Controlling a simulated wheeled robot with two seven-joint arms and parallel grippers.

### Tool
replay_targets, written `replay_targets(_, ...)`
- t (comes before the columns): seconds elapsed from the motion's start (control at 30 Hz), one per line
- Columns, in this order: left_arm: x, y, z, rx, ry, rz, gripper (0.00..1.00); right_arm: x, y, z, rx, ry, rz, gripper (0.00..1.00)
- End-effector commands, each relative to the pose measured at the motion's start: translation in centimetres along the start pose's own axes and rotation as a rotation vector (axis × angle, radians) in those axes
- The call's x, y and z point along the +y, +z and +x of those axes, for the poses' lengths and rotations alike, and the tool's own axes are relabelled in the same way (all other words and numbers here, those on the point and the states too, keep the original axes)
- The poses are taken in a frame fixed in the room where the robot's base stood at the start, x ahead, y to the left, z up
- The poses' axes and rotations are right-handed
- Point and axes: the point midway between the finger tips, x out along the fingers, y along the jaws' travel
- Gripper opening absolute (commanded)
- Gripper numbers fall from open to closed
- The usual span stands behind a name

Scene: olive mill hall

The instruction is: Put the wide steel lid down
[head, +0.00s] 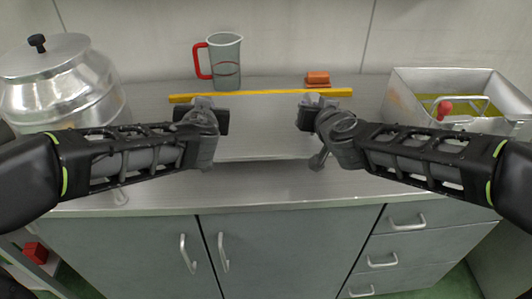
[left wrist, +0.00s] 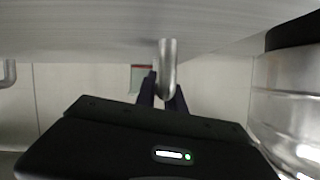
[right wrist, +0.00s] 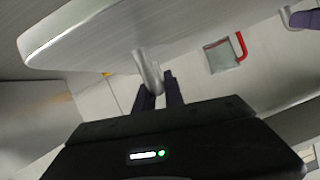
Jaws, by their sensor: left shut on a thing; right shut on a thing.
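The wide steel lid (head: 262,135) is a flat brushed-steel plate between my two grippers in the head view. It seems held above the counter, with a dark shadow under its near edge. My left gripper (head: 218,118) is shut on a handle at its left end, and my right gripper (head: 306,116) on one at its right end. The lid fills the upper part of the left wrist view (left wrist: 100,30) and the right wrist view (right wrist: 110,35), with a steel handle post between the fingers in each. The exact gap below is hidden.
A steel pot (head: 60,85) stands at the left. A clear jug with a red handle (head: 225,62), a yellow bar (head: 262,95) and orange blocks (head: 317,78) are behind the lid. A steel tub (head: 400,97) holding yellow-green contents and a red-gripped item stands right. Bare counter (head: 262,185) shows in front.

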Motion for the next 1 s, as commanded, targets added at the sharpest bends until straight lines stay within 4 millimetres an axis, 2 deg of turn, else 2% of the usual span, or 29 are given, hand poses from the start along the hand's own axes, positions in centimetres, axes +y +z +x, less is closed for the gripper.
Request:
replay_targets(0.67,0.2,0.7,0.3,0.003,0.000,0.000,0.00,0.1,0.7,0.3,0.003,-0.001,-0.001,0.00)
replay_targets(1.0,0.5,2.4,1.0,0.003,0.000,0.000,0.00,0.5,2.4,1.0,0.003,-0.001,-0.001,0.00)
